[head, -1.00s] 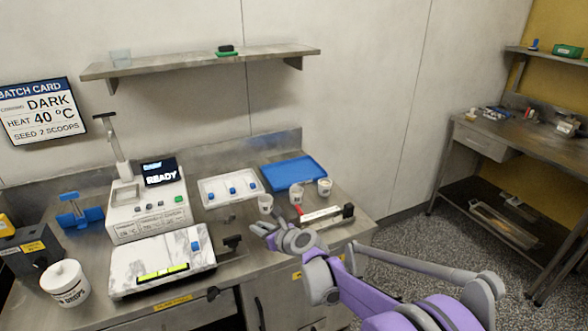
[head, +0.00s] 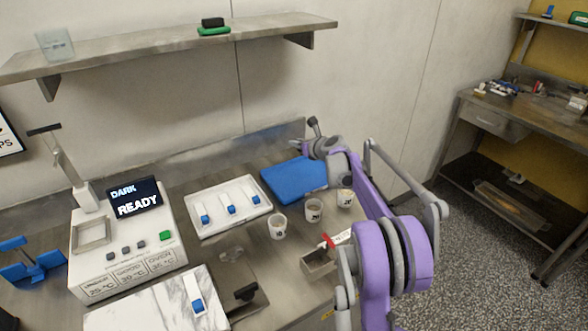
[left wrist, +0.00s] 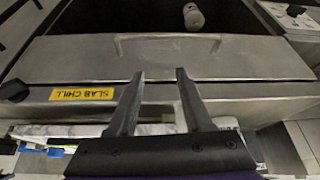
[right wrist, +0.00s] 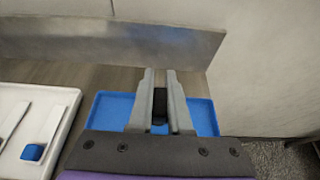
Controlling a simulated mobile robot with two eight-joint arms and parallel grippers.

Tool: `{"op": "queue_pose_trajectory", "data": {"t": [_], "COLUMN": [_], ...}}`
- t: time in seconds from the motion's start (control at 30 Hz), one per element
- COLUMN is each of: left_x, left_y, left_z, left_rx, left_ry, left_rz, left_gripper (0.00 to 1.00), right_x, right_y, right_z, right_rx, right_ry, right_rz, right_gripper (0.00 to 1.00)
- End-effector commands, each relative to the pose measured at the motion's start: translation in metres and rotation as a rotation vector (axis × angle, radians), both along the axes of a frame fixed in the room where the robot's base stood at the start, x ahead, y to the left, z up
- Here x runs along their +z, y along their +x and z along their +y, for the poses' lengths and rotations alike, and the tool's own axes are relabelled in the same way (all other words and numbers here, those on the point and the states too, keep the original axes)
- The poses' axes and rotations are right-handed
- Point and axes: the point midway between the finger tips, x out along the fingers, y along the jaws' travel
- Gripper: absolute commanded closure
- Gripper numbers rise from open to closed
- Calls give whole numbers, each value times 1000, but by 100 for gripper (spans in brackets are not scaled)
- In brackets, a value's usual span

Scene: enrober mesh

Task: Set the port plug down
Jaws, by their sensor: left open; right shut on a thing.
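The port plug (right wrist: 160,104) is a small dark piece between the fingers of my right gripper (right wrist: 160,73), which is shut on it. In the right wrist view the gripper and plug are over the blue tray (right wrist: 204,116); the height above it is hard to judge. In the head view my right gripper (head: 301,146) is at the back of the bench by the blue tray (head: 282,181), and I cannot make out the plug there. My left gripper (left wrist: 160,76) is open and empty, in front of the steel front labelled SLAB CHILL.
A white tray (head: 243,222) with blue-ended scoops lies left of the blue tray. Several small cups (head: 278,228) and a metal box (head: 317,264) stand in front of it. The READY machine (head: 128,245) is at left. A wall shelf (head: 150,49) hangs above.

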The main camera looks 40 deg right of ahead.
Motion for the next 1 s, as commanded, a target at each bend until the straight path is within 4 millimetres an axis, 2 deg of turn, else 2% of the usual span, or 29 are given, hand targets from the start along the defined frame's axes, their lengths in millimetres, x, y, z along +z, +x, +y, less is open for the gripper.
{"op": "queue_pose_trajectory", "data": {"t": [0.2,0.47,0.63,1.0], "left_x": [-2,-3,-3,-6], "left_y": [-1,-1,-1,-1], "left_z": [0,0,0,0], "left_rx": [0,0,0,0], "left_ry": [0,0,0,0], "left_rz": [1,1,1,2], "left_gripper": [50,50,50,50], "right_x": [-41,-64,-88,-96], "right_y": [0,0,0,0], "right_z": [0,0,0,0], "right_rx": [0,0,0,0], "right_ry": [0,0,0,0], "right_rz": [0,0,0,0], "right_gripper": [100,100,100,100]}}
